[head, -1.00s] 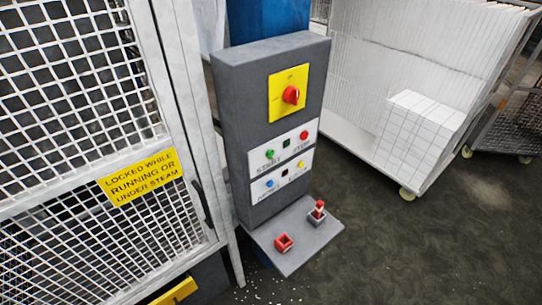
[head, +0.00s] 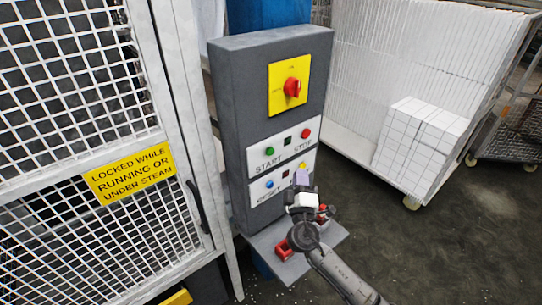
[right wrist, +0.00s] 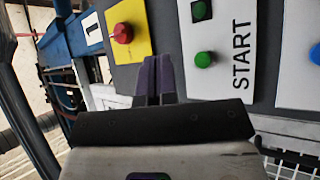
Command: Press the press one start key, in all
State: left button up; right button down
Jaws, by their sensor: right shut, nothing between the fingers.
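The green start key (head: 270,151) sits on the white plate marked START and STOP, on the front of a grey control box (head: 225,80). It also shows in the right wrist view (right wrist: 204,60), beside the word START. My right gripper (head: 302,178) is in front of the lower part of the box, below and to the right of the start key. Its dark fingers (right wrist: 159,75) are together and empty, apart from the key in the right wrist view. My left gripper is not in view.
The red stop key (head: 305,133) is right of the start key. A yellow plate with a red rotary switch (head: 292,87) is above. A blue key (head: 269,184) is below. A mesh gate (head: 75,100) stands left; a white cart (head: 350,70) stands right.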

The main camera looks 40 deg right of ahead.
aim_at(270, 152)
jog(key=shift+r, duration=0.15)
jog(key=shift+w, duration=0.1)
jog(key=w+b, duration=0.2)
jog(key=w, duration=0.6)
jog(key=shift+w+a+b, duration=0.25)
jog(key=shift+w+b, duration=0.1)
dwell(0.4)
dwell(0.7)
dwell(0.7)
dwell(0.4)
